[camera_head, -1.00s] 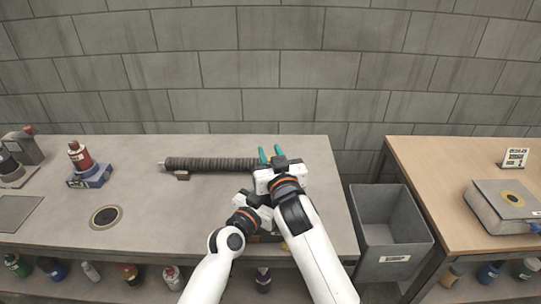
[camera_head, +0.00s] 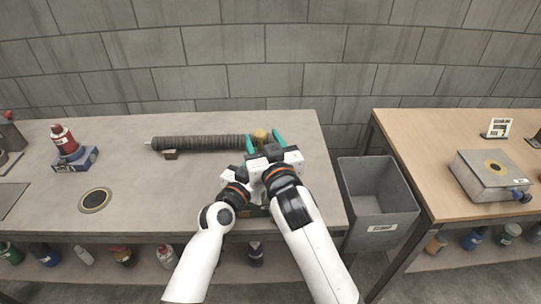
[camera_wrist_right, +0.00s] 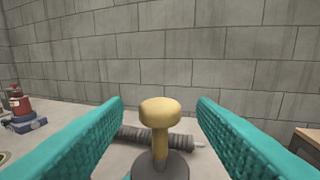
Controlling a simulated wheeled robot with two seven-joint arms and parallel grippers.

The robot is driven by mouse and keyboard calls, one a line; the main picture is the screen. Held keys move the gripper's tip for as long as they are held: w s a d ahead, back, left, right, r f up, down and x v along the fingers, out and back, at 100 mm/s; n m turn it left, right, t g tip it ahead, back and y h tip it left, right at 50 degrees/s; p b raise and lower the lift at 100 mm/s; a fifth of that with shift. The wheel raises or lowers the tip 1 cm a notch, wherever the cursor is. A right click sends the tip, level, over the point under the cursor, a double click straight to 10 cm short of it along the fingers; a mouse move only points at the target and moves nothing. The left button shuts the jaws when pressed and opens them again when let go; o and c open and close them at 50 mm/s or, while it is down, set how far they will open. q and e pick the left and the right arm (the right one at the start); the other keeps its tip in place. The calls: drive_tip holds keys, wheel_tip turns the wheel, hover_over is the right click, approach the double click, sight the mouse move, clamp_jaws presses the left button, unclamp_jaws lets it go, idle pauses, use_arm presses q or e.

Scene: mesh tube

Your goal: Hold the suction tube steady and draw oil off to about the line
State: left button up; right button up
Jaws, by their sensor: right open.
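The dark ribbed tube (camera_head: 200,143) lies level along the back of the grey bench; it also shows behind the knob in the right wrist view (camera_wrist_right: 133,133). A yellow knob (camera_wrist_right: 160,112) on a short stem stands upright from a round grey base (camera_wrist_right: 160,166). My right gripper (camera_head: 264,140) is open, its teal fingers on either side of the knob, with clear gaps in the right wrist view. My left gripper (camera_head: 240,174) is low beside the right one; its fingers are hidden. I see no oil or marked line.
A red bottle (camera_head: 64,139) on a blue stand (camera_head: 74,160) and a round disc (camera_head: 95,200) are at the left. A grey bin (camera_head: 378,200) stands between the bench and a wooden table (camera_head: 425,150) holding a grey box (camera_head: 492,175). Bottles stand below the bench.

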drive_tip(key=v, duration=0.7)
drive_tip(key=shift+s, duration=0.15)
idle(0.7)
use_arm(q)
drive_tip(key=o, duration=1.2)
drive_tip(key=shift+c, duration=0.2)
